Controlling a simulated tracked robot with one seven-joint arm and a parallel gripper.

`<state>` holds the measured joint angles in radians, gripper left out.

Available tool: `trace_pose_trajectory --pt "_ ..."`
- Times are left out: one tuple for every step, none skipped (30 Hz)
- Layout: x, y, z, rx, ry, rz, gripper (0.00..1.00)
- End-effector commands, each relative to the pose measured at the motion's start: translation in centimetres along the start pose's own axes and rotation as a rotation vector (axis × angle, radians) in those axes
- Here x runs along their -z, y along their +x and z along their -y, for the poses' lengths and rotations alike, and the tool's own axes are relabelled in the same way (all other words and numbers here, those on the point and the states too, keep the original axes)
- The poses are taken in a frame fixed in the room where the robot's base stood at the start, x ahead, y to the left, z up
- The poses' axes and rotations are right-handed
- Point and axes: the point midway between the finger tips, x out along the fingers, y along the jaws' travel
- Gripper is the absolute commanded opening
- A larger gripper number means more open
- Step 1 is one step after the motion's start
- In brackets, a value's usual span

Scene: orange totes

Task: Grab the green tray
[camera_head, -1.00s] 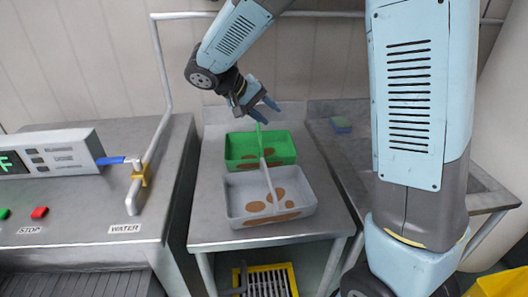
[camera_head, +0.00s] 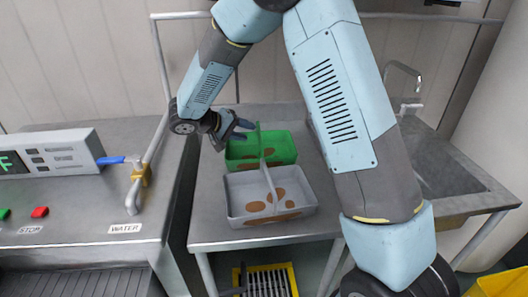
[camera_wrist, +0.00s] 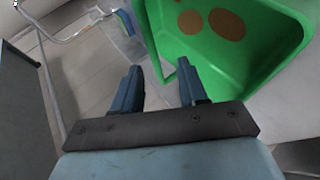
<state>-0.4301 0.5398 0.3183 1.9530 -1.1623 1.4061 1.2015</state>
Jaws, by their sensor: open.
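The green tray (camera_head: 284,148) has a thin upright divider or handle and brown patches inside. It stands on the metal table, behind a grey tray. My gripper (camera_head: 232,130) is at the green tray's back left edge, fingers apart and empty. In the wrist view my gripper (camera_wrist: 159,70) is open, and the green tray (camera_wrist: 262,98) fills the upper right. Its near rim lies just ahead of and beside the right finger; I cannot tell whether they touch.
The grey tray (camera_head: 238,205) with brown patches and a handle stands directly in front. A sink (camera_head: 440,190) with a tap (camera_head: 405,85) is to the right. A control counter (camera_head: 75,215) and a pipe (camera_head: 158,60) stand to the left. The metal table's front strip (camera_head: 220,236) is clear.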

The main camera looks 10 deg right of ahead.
Motion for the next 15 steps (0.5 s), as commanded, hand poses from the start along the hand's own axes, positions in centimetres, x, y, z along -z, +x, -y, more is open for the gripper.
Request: trace_pose_trajectory --pt "-0.1 0.9 0.0 -0.001 -0.001 0.003 0.42" --pt "-0.1 1.3 -0.1 -0.001 -0.001 0.003 0.42" --pt "-0.1 1.9 -0.1 -0.001 -0.001 0.003 0.42" --pt "-0.1 2.2 -0.1 -0.001 -0.001 0.003 0.42" --pt "0.0 2.5 -0.1 0.000 -0.001 0.002 0.42" --pt "-0.1 2.8 -0.1 0.000 -0.002 0.001 0.42" --pt "-0.1 2.9 -0.1 0.000 -0.001 0.001 0.42" --pt "-0.1 3.1 -0.1 0.000 -0.001 0.001 0.42" --pt "-0.1 3.2 -0.1 0.000 -0.001 0.001 0.42" --pt "0.0 3.3 -0.1 0.000 -0.001 0.002 0.42" --pt "0.0 3.5 -0.1 0.000 -0.001 0.002 0.42" --pt "0.0 3.8 -0.2 0.000 0.000 0.003 0.42" --pt "0.0 4.1 -0.2 -0.001 0.000 0.003 0.42" --pt "0.1 4.4 -0.3 -0.001 0.000 0.004 0.42" --pt "0.1 4.9 -0.4 -0.001 0.000 0.004 0.42"
